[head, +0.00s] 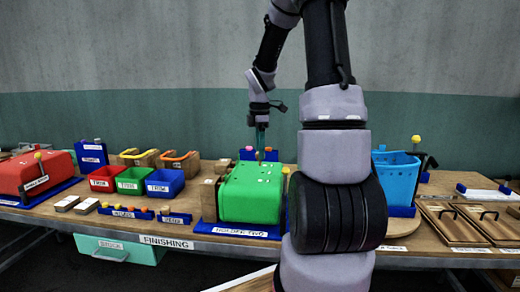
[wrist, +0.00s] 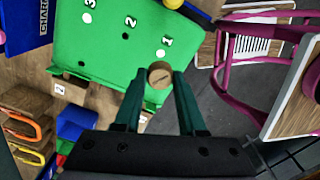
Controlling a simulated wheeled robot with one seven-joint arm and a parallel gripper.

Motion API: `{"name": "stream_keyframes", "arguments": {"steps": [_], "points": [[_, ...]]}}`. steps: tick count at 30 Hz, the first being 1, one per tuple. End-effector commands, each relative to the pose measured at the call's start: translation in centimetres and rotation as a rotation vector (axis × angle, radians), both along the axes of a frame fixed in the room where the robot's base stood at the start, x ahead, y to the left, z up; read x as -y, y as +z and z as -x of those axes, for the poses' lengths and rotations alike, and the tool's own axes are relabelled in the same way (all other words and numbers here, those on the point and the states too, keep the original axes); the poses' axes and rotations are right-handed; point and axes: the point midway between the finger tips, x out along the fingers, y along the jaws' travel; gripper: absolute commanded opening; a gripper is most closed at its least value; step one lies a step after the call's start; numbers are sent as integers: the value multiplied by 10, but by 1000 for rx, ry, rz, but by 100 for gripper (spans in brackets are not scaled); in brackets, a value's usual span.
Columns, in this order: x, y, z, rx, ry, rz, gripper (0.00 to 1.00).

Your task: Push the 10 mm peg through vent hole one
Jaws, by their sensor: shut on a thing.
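My gripper (wrist: 160,82) is shut on a tan round peg (wrist: 159,75), seen nearly end-on between the dark green fingertips. A green block (head: 250,192) stands on a blue base at the table's front middle. In the wrist view the green block (wrist: 115,45) has vent holes numbered 1, 2 and 3. Vent hole one (wrist: 161,53) looks pale and lies just beyond the peg, apart from it in the picture. Hole two looks dark and hole three pale. In the head view my gripper (head: 261,140) points down above the block; the peg is too small to make out there.
A red block (head: 32,170) stands far left, with red, green and blue bins (head: 165,182) beside it. A light blue bin (head: 397,178) stands right of my arm. Wooden boards with handles lie at right. The wrist view shows a magenta frame (wrist: 235,60).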

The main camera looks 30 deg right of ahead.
Motion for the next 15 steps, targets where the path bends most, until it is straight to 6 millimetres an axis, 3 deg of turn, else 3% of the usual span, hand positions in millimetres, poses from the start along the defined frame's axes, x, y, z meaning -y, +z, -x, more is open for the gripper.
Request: {"name": "stream_keyframes", "arguments": {"steps": [15], "points": [[0, -43, 0, -2, -1, 0, 0]]}}
